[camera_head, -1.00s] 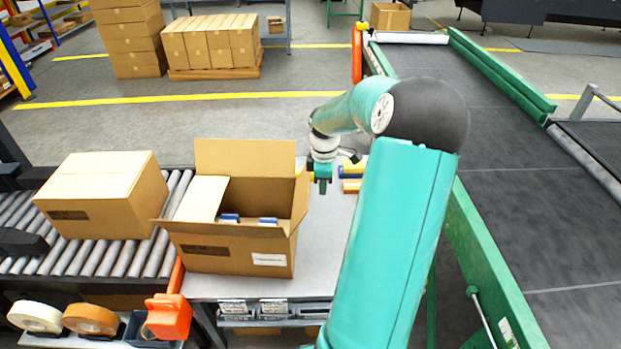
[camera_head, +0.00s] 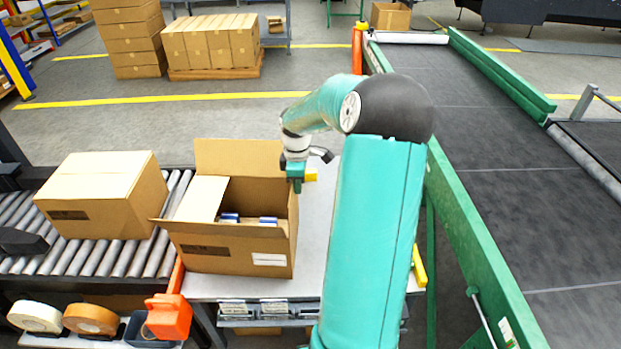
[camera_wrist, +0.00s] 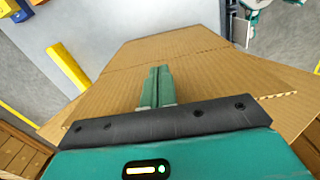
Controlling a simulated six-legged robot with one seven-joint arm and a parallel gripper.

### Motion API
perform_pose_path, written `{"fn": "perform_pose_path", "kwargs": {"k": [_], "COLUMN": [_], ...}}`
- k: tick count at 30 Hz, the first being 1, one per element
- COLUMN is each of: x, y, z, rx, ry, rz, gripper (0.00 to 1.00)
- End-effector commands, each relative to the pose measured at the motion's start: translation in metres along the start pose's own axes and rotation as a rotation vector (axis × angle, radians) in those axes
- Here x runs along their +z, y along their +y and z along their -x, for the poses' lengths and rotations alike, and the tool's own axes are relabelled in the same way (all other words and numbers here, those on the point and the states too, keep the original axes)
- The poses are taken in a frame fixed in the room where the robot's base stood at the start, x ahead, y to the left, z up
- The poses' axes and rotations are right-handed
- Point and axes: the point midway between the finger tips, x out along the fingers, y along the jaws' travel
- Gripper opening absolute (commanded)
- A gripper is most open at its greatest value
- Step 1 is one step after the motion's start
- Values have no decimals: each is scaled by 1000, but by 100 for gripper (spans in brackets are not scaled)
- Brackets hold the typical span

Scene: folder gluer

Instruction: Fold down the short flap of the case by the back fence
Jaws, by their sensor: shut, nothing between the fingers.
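The open case (camera_head: 225,250) stands on the grey table with blue-and-white items (camera_head: 268,221) inside. Its far long flap (camera_head: 238,157) stands up, and its left short flap (camera_head: 204,198) lies inward over the opening. The right short flap (camera_head: 294,207) stands roughly upright beside my gripper (camera_head: 295,185). My gripper is shut and empty at the far right corner of the case. In the wrist view its closed fingers (camera_wrist: 157,85) are in front of brown cardboard (camera_wrist: 215,75); whether they touch it I cannot tell. I cannot make out the back fence.
A closed carton (camera_head: 100,195) sits on the roller conveyor (camera_head: 150,255) at left. Tape rolls (camera_head: 90,319) and an orange dispenser (camera_head: 168,317) are at the front left. A green-railed belt (camera_head: 480,150) runs along the right. Some grey tabletop (camera_head: 318,225) is bare right of the case.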

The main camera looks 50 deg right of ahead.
Motion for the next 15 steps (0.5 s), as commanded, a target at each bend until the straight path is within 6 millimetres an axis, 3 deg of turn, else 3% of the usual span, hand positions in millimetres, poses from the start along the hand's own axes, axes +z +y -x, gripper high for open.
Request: {"fn": "perform_pose_path", "kwargs": {"k": [15], "x": [-14], "y": [0], "z": [-1], "rx": [0], "ry": [0], "rz": [1], "gripper": [0]}}
